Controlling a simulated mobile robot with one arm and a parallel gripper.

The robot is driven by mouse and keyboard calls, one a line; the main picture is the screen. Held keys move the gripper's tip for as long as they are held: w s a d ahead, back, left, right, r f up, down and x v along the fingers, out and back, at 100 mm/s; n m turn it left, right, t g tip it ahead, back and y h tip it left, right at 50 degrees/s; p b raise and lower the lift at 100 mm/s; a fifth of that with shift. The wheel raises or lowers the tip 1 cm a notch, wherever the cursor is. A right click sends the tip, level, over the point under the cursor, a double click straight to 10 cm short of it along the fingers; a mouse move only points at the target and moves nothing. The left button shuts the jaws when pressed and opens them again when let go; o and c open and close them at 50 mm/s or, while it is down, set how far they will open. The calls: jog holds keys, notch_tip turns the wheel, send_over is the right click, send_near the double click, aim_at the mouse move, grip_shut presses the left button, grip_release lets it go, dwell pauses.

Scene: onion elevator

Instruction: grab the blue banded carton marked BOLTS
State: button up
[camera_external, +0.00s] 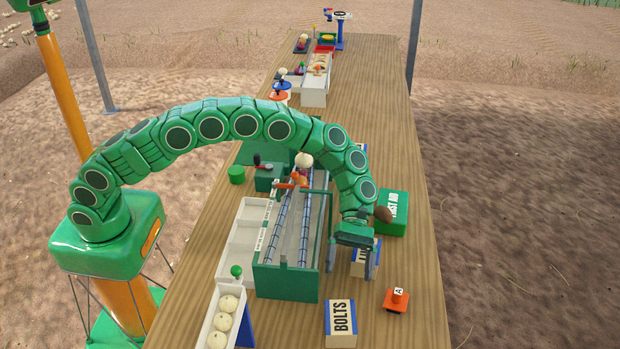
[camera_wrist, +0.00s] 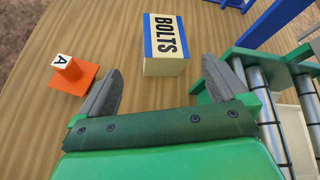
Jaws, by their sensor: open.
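The carton marked BOLTS (camera_external: 341,323) is cream with blue bands and black lettering, standing on the table at the front edge of the external view. In the wrist view the BOLTS carton (camera_wrist: 165,45) lies ahead of the fingers. My gripper (camera_external: 351,266) is open, above the table and farther back than that carton; its two fingers also show in the wrist view (camera_wrist: 162,65). A second cream and blue carton (camera_external: 360,262) is at my gripper, partly hidden by it; its lettering is not readable.
An orange piece marked A (camera_external: 397,300) stands right of the BOLTS carton. A green roller conveyor (camera_external: 287,283) is to the left, close to my gripper. A green FIRST AID box (camera_external: 393,214) is behind, and a white tray with onions (camera_external: 222,320) is front left.

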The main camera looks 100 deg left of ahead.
aim_at(343, 305)
jog(key=shift+s+x, duration=0.15)
jog(key=shift+x, duration=2.85)
jog(key=shift+s+x, duration=0.15)
jog(key=shift+x, duration=2.85)
jog(key=shift+a+f, duration=0.1)
jog(key=shift+f, duration=0.05)
jog(key=c, duration=1)
jog(key=shift+o, duration=0.2)
